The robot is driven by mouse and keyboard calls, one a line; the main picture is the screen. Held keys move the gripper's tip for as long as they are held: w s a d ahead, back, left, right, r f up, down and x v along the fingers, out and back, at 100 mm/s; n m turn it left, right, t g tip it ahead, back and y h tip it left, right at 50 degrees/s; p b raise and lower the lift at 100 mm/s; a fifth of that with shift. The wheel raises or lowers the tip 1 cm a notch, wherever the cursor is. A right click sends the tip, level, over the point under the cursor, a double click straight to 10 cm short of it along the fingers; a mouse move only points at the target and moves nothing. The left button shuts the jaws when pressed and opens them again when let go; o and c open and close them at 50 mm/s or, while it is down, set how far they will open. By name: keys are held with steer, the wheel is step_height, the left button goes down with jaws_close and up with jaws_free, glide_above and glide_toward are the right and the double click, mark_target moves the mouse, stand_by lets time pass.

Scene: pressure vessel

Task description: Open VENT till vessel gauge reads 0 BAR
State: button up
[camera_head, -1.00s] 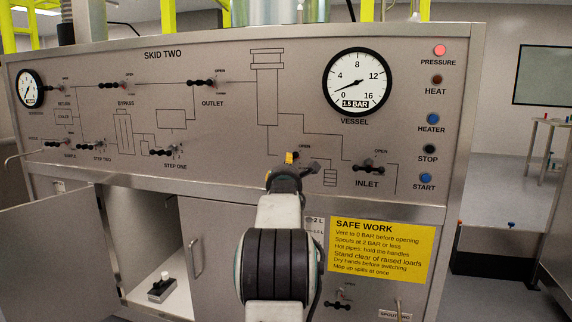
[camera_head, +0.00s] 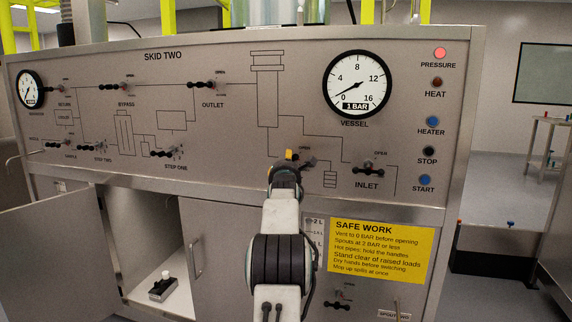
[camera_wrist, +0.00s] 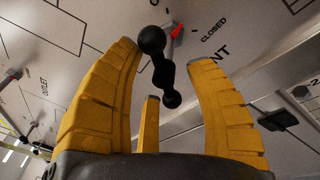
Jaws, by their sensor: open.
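The vessel gauge (camera_head: 357,82) on the upper right of the panel has a 1 BAR readout, with its needle low on the scale. My gripper (camera_head: 289,156) is at the panel, left of the INLET valve, and mostly hides the VENT valve in the head view. In the wrist view, the black VENT handle (camera_wrist: 160,68) with ball ends lies between the yellow fingers of my open gripper (camera_wrist: 165,54). I cannot tell whether any finger touches it. A red pointer shows behind the handle, near the word CLOSED and a partly hidden label ending in NT.
The INLET handle (camera_head: 367,170) is close on the right. The OUTLET handle (camera_head: 207,85) is up and left. A yellow SAFE WORK sign (camera_head: 380,250) is below.

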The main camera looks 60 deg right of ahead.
steer(key=shift+o, duration=0.3)
steer(key=shift+w+d, duration=0.15)
jaws_close()
stand_by(0.4)
